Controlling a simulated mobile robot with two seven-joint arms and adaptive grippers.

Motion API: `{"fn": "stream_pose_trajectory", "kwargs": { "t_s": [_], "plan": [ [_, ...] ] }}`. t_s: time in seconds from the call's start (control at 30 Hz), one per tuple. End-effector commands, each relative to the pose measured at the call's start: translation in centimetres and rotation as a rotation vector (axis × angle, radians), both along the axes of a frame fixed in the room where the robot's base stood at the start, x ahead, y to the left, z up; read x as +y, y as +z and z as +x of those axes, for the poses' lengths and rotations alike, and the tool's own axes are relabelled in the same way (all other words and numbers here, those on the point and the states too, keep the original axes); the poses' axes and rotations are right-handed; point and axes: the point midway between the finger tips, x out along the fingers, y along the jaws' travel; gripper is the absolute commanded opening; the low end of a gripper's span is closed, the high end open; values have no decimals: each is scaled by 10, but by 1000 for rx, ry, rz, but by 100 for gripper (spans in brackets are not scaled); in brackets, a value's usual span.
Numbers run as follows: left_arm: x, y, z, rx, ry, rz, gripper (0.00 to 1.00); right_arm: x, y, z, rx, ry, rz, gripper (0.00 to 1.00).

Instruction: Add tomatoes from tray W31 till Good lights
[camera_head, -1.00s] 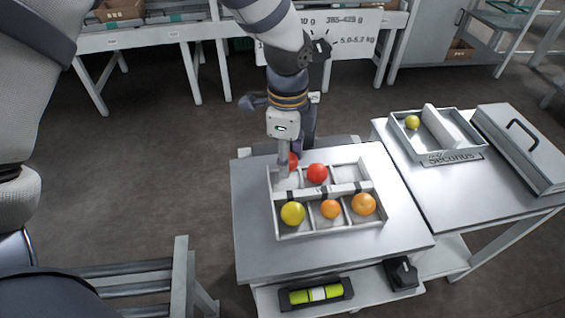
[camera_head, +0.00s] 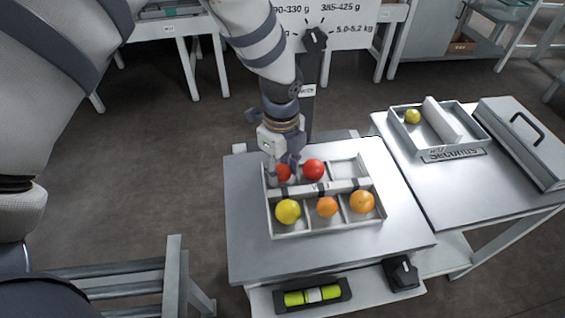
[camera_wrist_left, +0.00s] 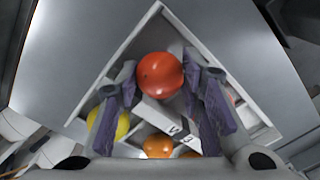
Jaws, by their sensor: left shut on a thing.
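A white divided tray (camera_head: 325,228) stands on the near table; only part of its label, starting with W, is readable. Its front row holds a yellow tomato (camera_head: 287,211), an orange one (camera_head: 327,207) and another orange one (camera_head: 362,202). A red tomato (camera_head: 313,169) is in the back middle compartment; the back right one is empty. My left gripper (camera_head: 281,174) is shut on a red tomato (camera_head: 284,173) at the back left compartment. In the left wrist view this tomato (camera_wrist_left: 160,75) shows between the fingers. Whether it is lifted is unclear. My right gripper is out of view.
The right table holds a tray marked seconds (camera_head: 471,121) with a yellow tomato (camera_head: 412,116), and a grey lidded box with a handle (camera_head: 522,140). A weight-range sign (camera_head: 350,45) stands behind. A yellow-green level-like item (camera_head: 312,295) lies on the lower shelf.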

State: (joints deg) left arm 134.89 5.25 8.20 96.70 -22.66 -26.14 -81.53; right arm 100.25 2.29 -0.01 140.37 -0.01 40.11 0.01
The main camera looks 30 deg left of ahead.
Motion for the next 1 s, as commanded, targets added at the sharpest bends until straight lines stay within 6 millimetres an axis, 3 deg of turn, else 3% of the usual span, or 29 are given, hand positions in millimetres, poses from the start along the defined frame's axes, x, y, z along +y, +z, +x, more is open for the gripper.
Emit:
{"fn": "stream_pose_trajectory", "kwargs": {
  "t_s": [1.0],
  "plan": [
    [0, -7, 0, 0, 1, 0, 21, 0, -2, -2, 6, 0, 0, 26]
  ]
}}
